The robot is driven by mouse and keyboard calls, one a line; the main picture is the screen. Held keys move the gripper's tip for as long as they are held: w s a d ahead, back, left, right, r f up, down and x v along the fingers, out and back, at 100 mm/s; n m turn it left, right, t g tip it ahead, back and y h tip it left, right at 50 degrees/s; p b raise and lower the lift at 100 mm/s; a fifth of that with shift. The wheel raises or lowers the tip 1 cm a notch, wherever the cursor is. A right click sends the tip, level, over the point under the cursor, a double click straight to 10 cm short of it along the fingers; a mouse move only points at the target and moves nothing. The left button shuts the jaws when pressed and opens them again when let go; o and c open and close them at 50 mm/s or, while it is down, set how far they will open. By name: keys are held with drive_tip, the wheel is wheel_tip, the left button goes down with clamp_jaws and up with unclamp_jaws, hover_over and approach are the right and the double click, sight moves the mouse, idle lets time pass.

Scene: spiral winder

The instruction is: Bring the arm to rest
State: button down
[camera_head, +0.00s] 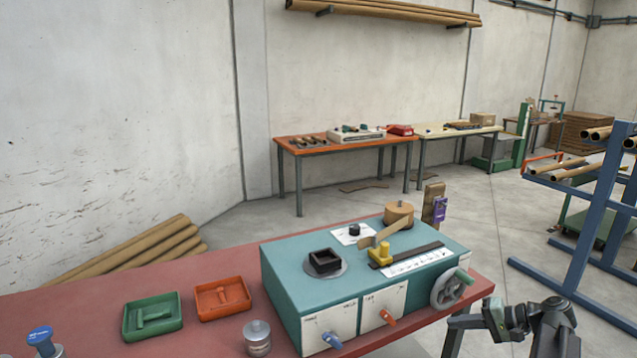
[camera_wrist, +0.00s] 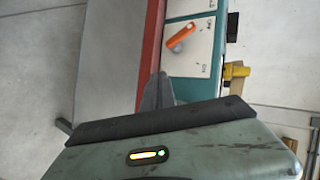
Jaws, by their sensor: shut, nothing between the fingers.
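My gripper (camera_head: 493,320) is at the lower right of the head view, in front of the table's right end and apart from the teal winder box (camera_head: 285,280). In the wrist view its dark fingers (camera_wrist: 158,92) are together with nothing between them. Beyond them in that view are the box's white panel (camera_wrist: 205,55) and orange lever (camera_wrist: 181,36). The same orange lever (camera_head: 386,317) and a blue lever (camera_head: 332,340) show on the box's front in the head view.
The red table (camera_head: 90,285) holds a green tray (camera_head: 152,318), an orange tray (camera_head: 222,297) and a metal jar (camera_head: 257,337). A grey handwheel (camera_head: 450,289) sticks out near my gripper. A blue rack (camera_head: 585,215) stands at the right, with open floor before it.

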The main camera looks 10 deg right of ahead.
drive_tip(key=s+a+f+n+g+h+p, duration=0.2)
drive_tip(key=a+n+g+h+p, duration=0.1)
drive_tip(key=a, duration=1.1)
drive_tip(key=s+a+f+n+g+h+p, duration=0.1)
drive_tip(key=a+f+n+g+h+p, duration=0.2)
drive_tip(key=a, duration=1.2)
drive_tip(key=n+g+h, duration=0.1)
drive_tip(key=h, duration=0.2)
drive_tip(key=shift+s+a+g, duration=0.3)
drive_tip(key=shift+s, duration=0.05)
